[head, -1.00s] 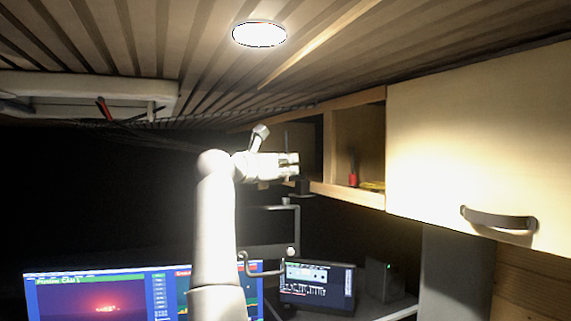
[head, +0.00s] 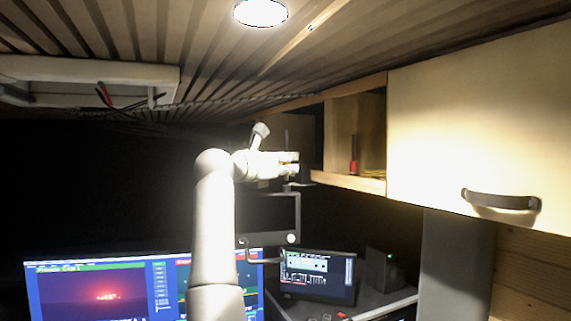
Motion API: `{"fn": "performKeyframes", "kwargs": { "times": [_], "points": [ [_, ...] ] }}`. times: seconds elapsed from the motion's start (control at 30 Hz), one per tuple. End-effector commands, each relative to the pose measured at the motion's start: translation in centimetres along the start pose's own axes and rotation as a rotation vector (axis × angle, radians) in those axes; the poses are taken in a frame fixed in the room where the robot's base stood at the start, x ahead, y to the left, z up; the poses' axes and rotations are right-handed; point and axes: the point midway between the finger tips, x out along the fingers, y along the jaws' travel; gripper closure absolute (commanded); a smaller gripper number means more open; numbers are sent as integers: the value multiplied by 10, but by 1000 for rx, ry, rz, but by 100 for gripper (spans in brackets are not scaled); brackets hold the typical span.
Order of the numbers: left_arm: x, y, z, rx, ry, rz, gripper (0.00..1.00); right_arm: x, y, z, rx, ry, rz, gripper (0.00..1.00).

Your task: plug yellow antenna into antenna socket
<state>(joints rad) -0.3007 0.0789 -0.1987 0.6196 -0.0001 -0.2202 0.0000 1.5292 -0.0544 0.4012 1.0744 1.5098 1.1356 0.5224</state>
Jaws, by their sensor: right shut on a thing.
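My right gripper (head: 291,165) is in the middle of the head view, at the end of the pale arm, pointing right. It is shut. A thin dark rod (head: 286,137) stands upright from its fingers and looks like the antenna in its grip. Its yellow part and its lower end are hidden or too small to make out. A small dark part (head: 303,184) shows just below the fingertips. I cannot tell whether it is the antenna socket or whether the rod touches it. My left gripper is not in view.
An open wooden shelf (head: 346,181) holding a red item (head: 354,163) is right of the gripper. A closed cabinet door (head: 470,120) with a handle is farther right. A dark framed screen (head: 268,218) hangs below the gripper. Monitors (head: 100,290) stand lower down.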

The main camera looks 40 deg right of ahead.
Motion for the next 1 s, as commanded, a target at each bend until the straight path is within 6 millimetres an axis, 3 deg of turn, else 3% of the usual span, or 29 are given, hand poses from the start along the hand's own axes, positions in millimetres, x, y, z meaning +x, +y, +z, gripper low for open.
{"fn": "performKeyframes", "kwargs": {
  "times": [1.0],
  "points": [
    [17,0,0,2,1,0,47,0,0,-23,0,0,0,99]
  ]
}}
